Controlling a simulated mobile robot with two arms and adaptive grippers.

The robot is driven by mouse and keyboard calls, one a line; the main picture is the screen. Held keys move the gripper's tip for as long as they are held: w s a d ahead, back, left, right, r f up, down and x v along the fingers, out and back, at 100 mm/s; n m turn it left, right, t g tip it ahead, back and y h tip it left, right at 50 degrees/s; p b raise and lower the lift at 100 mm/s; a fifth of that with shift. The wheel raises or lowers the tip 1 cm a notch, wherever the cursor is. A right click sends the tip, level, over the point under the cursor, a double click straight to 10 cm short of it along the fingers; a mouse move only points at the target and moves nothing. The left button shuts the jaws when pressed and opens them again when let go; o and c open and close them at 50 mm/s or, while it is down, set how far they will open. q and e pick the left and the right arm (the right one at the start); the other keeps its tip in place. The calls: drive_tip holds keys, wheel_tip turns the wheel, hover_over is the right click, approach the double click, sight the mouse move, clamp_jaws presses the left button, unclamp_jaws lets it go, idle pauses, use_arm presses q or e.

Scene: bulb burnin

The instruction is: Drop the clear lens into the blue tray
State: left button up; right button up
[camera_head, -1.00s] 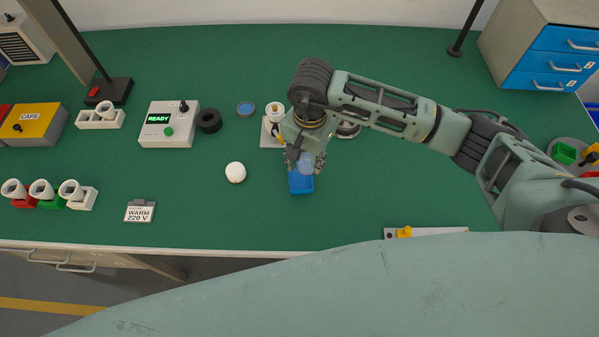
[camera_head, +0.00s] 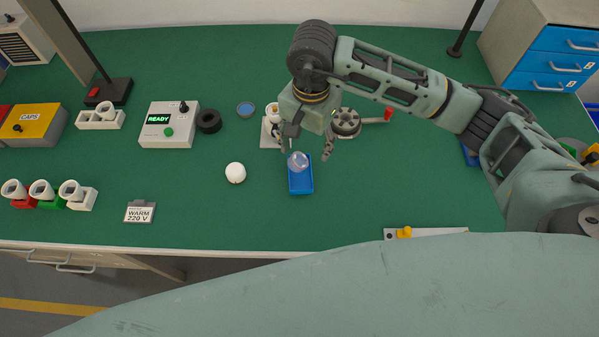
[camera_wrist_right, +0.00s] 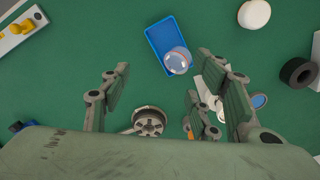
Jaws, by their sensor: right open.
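The clear lens (camera_head: 298,161) is a round see-through dome. It shows at the far end of the small blue tray (camera_head: 301,186), overlapping the tray's far rim. In the right wrist view the lens (camera_wrist_right: 179,61) overlaps the near right corner of the tray (camera_wrist_right: 157,40). I cannot tell whether it rests flat inside, leans on the rim or is just above it. My right gripper (camera_head: 307,149) is open and empty above and behind the tray, its fingers spread apart from the lens. My left gripper is not in view.
A white dome (camera_head: 235,172) lies left of the tray. A grey wheel-like fixture (camera_head: 345,122) and a small white-based fixture (camera_head: 268,136) stand behind it. A black ring (camera_head: 208,121) and a READY box (camera_head: 168,128) are farther left.

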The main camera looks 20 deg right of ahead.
wheel_tip(320, 180, up, 5)
idle(0.7)
